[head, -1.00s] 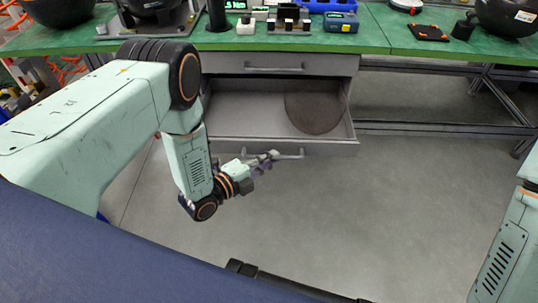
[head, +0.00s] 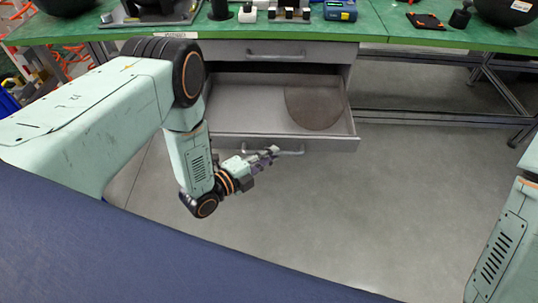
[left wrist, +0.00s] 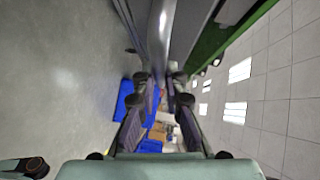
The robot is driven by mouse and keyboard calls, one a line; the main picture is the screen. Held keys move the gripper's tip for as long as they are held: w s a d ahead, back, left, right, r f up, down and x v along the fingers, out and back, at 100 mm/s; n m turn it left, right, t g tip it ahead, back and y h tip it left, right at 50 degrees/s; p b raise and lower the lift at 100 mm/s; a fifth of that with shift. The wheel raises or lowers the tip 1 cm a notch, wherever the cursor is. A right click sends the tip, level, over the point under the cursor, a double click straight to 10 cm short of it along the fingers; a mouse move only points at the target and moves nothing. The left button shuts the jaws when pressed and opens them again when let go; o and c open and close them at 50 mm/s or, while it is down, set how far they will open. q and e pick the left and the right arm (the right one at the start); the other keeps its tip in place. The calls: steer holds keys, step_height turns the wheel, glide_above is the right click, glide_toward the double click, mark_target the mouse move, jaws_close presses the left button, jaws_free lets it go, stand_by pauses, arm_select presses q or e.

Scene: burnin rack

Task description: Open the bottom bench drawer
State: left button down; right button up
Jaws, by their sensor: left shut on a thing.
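The bottom bench drawer stands pulled out under the green bench, and its grey front panel (head: 335,144) faces me. Its inside shows from above. My left gripper (head: 272,154) is shut on the drawer's bar handle (head: 293,152), at the handle's left part. In the left wrist view the pale handle (left wrist: 161,30) runs in between the two fingers of my left gripper (left wrist: 160,85). My right gripper is out of view; only part of my right arm shows at the right edge.
A brownish round disc (head: 314,106) lies in the drawer. A closed upper drawer (head: 230,52) sits above it. The green benchtop (head: 380,30) carries devices and dark bowls. Metal frame legs (head: 490,90) stand at right. The floor (head: 390,200) before the drawer is clear.

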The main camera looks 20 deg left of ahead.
arm_select(q)
steer(key=c, duration=1.4)
jaws_free()
steer(key=v, duration=1.2)
